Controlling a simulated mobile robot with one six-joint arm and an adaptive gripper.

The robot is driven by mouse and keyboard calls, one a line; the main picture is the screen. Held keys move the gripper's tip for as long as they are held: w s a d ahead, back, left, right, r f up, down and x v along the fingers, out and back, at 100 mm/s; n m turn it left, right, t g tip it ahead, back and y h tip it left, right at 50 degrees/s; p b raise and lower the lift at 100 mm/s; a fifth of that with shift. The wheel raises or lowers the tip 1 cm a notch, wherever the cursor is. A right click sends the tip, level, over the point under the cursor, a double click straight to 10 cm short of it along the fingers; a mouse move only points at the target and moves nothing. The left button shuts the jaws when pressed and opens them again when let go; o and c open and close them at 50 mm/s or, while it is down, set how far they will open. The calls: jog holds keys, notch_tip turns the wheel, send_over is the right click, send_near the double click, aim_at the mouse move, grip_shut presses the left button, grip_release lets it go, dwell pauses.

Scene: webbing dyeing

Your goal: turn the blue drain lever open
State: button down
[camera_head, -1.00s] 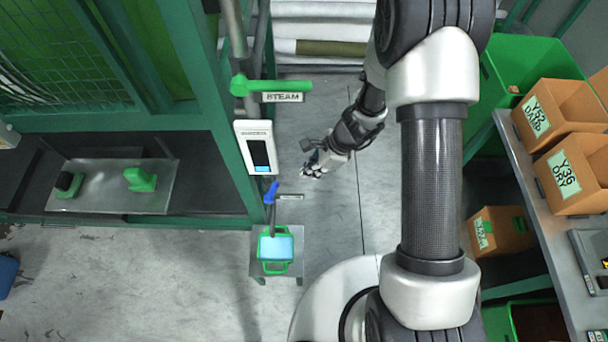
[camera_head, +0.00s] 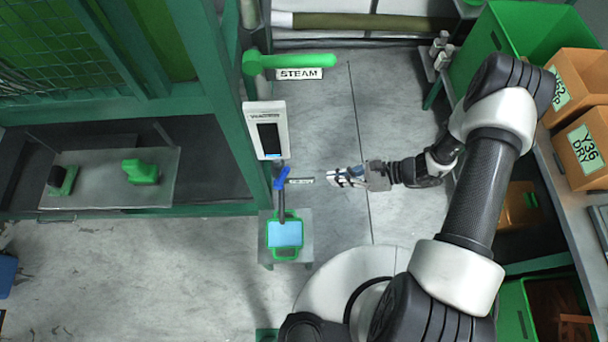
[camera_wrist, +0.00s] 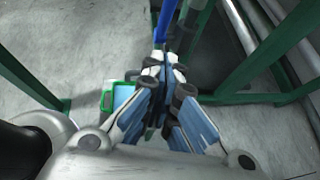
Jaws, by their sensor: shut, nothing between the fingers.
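The blue drain lever (camera_head: 281,178) is on a thin pipe below the white display panel, at the left of my gripper. A small label plate (camera_head: 300,181) sits just right of it. In the wrist view the blue lever (camera_wrist: 166,30) shows at the top, beyond my fingertips. My gripper (camera_head: 332,178) points left at about the lever's height in the picture, with a gap between them. In the wrist view my gripper's fingertips (camera_wrist: 161,62) are together and hold nothing. The label's writing is too small to read.
A green-rimmed container with light blue contents (camera_head: 285,246) stands on a small stand below the lever. The green STEAM lever (camera_head: 290,61) and display panel (camera_head: 265,130) are above. A green post borders the left. Floor between lever and gripper is clear.

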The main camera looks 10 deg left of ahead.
aim_at(283, 176)
jog(key=a+f+b, duration=0.1)
jog(key=a+f, duration=0.1)
jog(key=a, duration=0.8)
jog(key=shift+s+a+f+b, duration=0.3)
jog(key=shift+s+a+b, duration=0.05)
jog(key=a+r+h+p, duration=0.2)
jog(key=shift+s+a+h, duration=0.3)
jog(key=shift+s+a, duration=0.05)
jog(key=shift+a, duration=0.05)
jog(key=shift+d, duration=0.1)
